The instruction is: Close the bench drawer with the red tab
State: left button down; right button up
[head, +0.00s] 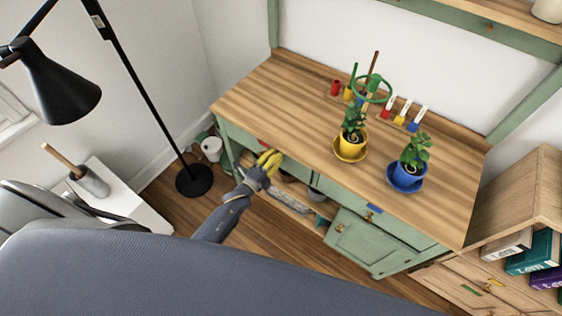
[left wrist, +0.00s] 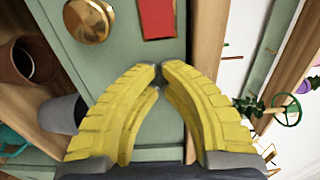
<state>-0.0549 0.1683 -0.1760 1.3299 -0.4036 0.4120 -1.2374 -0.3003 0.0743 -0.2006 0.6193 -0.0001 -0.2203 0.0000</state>
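The green bench (head: 303,178) with a wooden top stands across the middle of the head view. The red tab (head: 263,142) shows on its left drawer, just under the top's front edge. In the left wrist view the red tab (left wrist: 157,18) lies on the green drawer front (left wrist: 125,45), beside a round brass knob (left wrist: 88,20). My left gripper (head: 271,158) has yellow fingers and is at this drawer front, partly covering it. In the left wrist view its fingertips (left wrist: 161,72) meet, with nothing seen between them. I cannot tell how far the drawer stands out.
A blue tab (head: 374,208) marks another drawer to the right, above a cupboard door (head: 355,240). Potted plants in yellow (head: 350,148) and blue (head: 405,178) saucers stand on the top. Pots sit on the shelf below. A black floor lamp (head: 150,100) stands left.

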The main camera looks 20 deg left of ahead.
pick_arm(q)
jog(key=shift+w, duration=0.25)
jog(key=shift+r, duration=0.1)
jog(key=v, duration=1.4)
jog(key=s+a+f+n+g+y, duration=0.15)
jog(key=s+f+n, duration=0.25)
jog(key=f, duration=0.5)
jog(key=s+a+f+n+g+y, duration=0.1)
jog(key=s+a+f+n+g, duration=0.15)
jog(key=s+f+n, duration=0.4)
jog(key=s+a+f+n+g+y, duration=0.1)
jog(key=s+f+n+g+y, duration=0.15)
jog(key=f, duration=0.85)
jog(key=s+d+f+n+g, duration=0.1)
jog(key=s+f+g, duration=0.3)
jog(key=s, duration=1)
jog(key=s+d+f+n+g, duration=0.2)
jog(key=s+f+g, duration=0.3)
jog(key=s+f, duration=0.6)
jog(key=s+n, duration=0.1)
jog(key=s, duration=0.2)
jog(key=shift+s+d+f+n, duration=0.2)
jog(key=shift+s+d+n, duration=0.05)
jog(key=shift+n, duration=0.15)
